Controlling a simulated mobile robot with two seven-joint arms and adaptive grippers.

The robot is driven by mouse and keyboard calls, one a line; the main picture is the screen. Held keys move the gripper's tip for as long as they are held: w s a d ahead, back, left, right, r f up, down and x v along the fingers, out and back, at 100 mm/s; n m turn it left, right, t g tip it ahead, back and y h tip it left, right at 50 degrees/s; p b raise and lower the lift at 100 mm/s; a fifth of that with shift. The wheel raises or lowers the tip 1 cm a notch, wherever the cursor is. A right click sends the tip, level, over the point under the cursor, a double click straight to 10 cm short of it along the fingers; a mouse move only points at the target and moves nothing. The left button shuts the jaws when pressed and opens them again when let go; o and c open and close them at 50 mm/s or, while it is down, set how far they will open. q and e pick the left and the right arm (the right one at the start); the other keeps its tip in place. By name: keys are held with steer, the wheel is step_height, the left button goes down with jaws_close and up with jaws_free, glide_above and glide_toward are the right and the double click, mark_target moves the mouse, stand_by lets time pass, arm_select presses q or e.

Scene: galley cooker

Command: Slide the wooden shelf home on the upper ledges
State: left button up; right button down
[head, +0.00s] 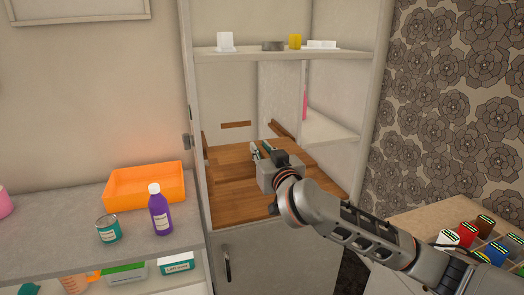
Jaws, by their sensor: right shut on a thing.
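The wooden shelf (230,157) is a brown board inside the tall open cabinet, above a wooden lower surface (240,205). My right gripper (262,151) reaches in from the right and is shut on the shelf, near its middle. The gripper and wrist hide part of the board and the exact grip. Brown wooden ledge strips show on the cabinet's back wall (236,125) and right side (281,129). A short strip also shows at the left side. I cannot tell whether the shelf rests on the ledges. My left gripper is not in view.
A pale upper shelf (280,56) holds several small items. The cabinet's side posts frame the opening. A box of coloured items (467,240) is at the right.

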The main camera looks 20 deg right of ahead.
mark_target(257, 142)
steer(key=shift+w, duration=1.6)
steer(key=shift+w, duration=0.3)
steer(key=shift+w+a, duration=0.1)
steer(key=shift+w, duration=1.25)
steer(key=shift+w, duration=0.7)
steer(key=shift+w+a, duration=0.15)
steer(key=shift+w, duration=2.2)
steer(key=shift+w, duration=0.35)
steer(key=shift+w, duration=2.1)
steer(key=c, duration=1.8)
jaws_free()
steer(key=shift+w, duration=0.1)
steer(key=shift+c, duration=0.2)
